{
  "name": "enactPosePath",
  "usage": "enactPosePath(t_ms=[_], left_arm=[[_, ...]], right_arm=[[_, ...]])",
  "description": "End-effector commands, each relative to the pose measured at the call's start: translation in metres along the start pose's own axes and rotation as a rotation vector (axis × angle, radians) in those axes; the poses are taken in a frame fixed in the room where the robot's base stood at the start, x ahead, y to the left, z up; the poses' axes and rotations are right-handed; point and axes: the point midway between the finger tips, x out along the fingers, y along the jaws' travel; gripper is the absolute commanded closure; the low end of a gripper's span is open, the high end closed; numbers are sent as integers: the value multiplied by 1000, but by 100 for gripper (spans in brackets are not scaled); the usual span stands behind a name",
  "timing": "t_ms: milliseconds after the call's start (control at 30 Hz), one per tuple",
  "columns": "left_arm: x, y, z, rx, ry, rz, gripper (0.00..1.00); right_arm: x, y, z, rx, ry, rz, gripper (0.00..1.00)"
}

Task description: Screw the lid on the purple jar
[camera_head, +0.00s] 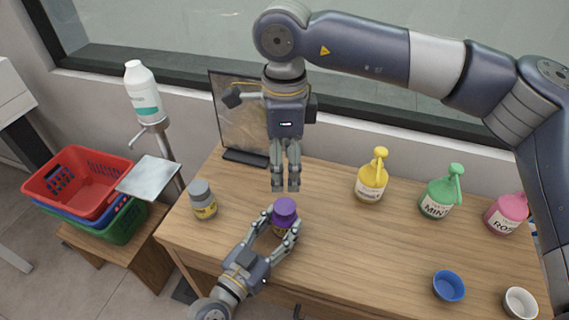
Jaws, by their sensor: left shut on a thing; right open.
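The purple jar (279,231) stands upright near the front edge of the wooden counter. A purple lid (285,207) sits on top of it; how tightly it is seated cannot be told. My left gripper (282,223) comes in from the front and is shut around the jar's body, below the lid, hiding much of the jar. My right gripper (285,187) points straight down just above and behind the lid. It is empty and apart from the lid, with its fingers only slightly spread.
A grey-lidded jar (203,199) stands to the left. Yellow (371,179), green (437,199) and pink (504,215) pump bottles line the back right. A blue bowl (449,286) and a white bowl (520,303) are at front right. A dark panel (240,120) stands behind. The counter's middle right is clear.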

Motion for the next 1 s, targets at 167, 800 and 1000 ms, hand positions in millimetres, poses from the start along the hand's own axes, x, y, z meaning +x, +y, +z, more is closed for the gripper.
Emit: enactPosePath(t_ms=[167, 800, 1000], left_arm=[[0, 0, 0, 0, 0, 0, 31], [-41, 0, 2, 3, -6, 2, 31], [-80, 0, 2, 2, -6, 3, 31]], right_arm=[[0, 0, 0, 0, 0, 0, 38], [0, 0, 0, 0, 0, 0, 38], [0, 0, 0, 0, 0, 0, 38]])
